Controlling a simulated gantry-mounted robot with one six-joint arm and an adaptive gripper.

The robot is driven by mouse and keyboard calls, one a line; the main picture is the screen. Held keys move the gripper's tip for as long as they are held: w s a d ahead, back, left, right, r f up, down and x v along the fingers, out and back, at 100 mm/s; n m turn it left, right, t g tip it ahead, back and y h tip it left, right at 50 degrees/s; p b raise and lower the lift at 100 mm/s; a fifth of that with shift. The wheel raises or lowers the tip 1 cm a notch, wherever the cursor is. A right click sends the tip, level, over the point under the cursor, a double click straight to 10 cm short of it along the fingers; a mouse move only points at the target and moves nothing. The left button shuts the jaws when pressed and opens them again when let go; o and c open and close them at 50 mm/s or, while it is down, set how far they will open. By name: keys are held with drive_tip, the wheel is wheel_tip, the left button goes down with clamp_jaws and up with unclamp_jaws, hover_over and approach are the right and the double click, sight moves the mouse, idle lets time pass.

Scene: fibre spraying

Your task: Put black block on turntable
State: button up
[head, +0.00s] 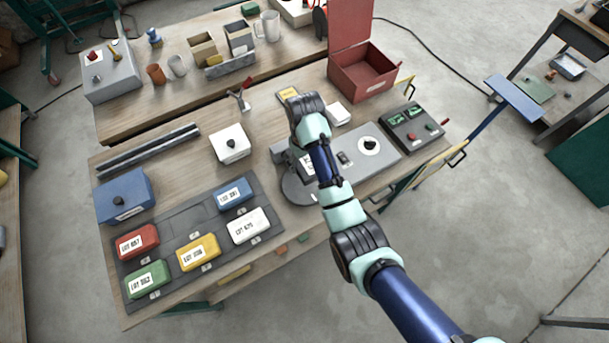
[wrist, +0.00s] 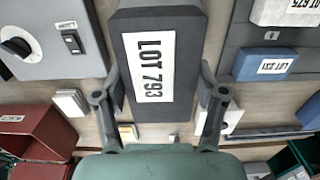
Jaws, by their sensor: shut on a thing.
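The black block, a dark box with a white LOT 793 label, fills the middle of the wrist view (wrist: 190,60). My gripper (wrist: 160,88) is shut on it, one finger against each long side. In the head view the block's label (head: 307,164) shows just left of my arm, which hides much of the block and the gripper. The turntable (head: 296,192), a grey round disc on a grey base with a knob, lies below the block there. I cannot tell whether the block touches the disc.
A dark mat (head: 185,222) at the left holds red, green, yellow, blue and white lot blocks. A white box (head: 230,147) and a blue box (head: 122,200) stand nearby. An open red box (head: 362,80) and a button panel (head: 412,127) are at the right.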

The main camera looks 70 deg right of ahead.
wheel_tip(320, 180, down, 12)
drive_tip(key=shift+r+b, duration=0.2)
drive_tip(key=shift+b, duration=0.45)
drive_tip(key=shift+f, duration=0.1)
drive_tip(key=o, duration=1.6)
drive_tip(key=shift+o, duration=0.2)
drive_tip(key=shift+a, duration=0.1)
wheel_tip(320, 180, up, 12)
drive_tip(key=shift+r+p, duration=0.1)
drive_tip(key=shift+p, duration=0.75)
